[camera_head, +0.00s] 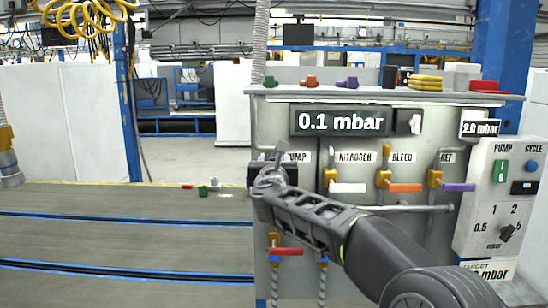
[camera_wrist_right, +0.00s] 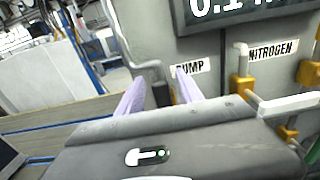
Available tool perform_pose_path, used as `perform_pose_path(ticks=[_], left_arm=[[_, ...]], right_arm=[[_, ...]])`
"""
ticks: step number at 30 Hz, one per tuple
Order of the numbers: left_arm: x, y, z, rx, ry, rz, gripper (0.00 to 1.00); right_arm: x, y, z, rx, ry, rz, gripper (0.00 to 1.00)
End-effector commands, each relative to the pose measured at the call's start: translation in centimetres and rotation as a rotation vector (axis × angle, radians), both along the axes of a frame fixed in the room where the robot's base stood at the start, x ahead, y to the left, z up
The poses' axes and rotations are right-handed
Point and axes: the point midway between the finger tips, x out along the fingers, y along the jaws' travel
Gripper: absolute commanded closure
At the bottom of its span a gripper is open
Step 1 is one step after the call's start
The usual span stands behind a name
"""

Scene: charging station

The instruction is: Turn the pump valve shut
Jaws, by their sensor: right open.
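The pump valve sits under the PUMP label (camera_head: 296,157) at the left of the charging station panel. In the head view my right gripper (camera_head: 270,168) is in front of it and hides most of it. In the right wrist view my right gripper (camera_wrist_right: 158,88) is open, with its two pale fingers pointing at the panel. A black piece (camera_wrist_right: 161,94), perhaps the pump valve's handle, shows between the fingers, with a bit of yellow valve body beside it. I cannot tell whether the fingers touch it. My left gripper is not in view.
To the right are the nitrogen valve with a white handle (camera_head: 348,188), the bleed valve with an orange handle (camera_head: 405,187) and the REF valve with a purple handle (camera_head: 458,187). The display (camera_head: 340,121) reads 0.1 mbar. A red-handled valve (camera_head: 286,251) is lower down.

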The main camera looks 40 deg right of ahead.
Motion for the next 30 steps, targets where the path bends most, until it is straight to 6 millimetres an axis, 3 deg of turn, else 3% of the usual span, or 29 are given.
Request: perform_pose_path(ticks=[9,24,30], left_arm=[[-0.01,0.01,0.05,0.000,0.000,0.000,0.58],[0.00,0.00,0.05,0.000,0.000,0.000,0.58],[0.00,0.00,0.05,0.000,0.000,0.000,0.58]], right_arm=[[0.23,-0.19,-0.05,0.000,0.000,0.001,0.57],[0.22,-0.16,-0.04,0.000,0.000,0.001,0.98],[0.22,-0.16,-0.04,0.000,0.000,0.001,1.00]])
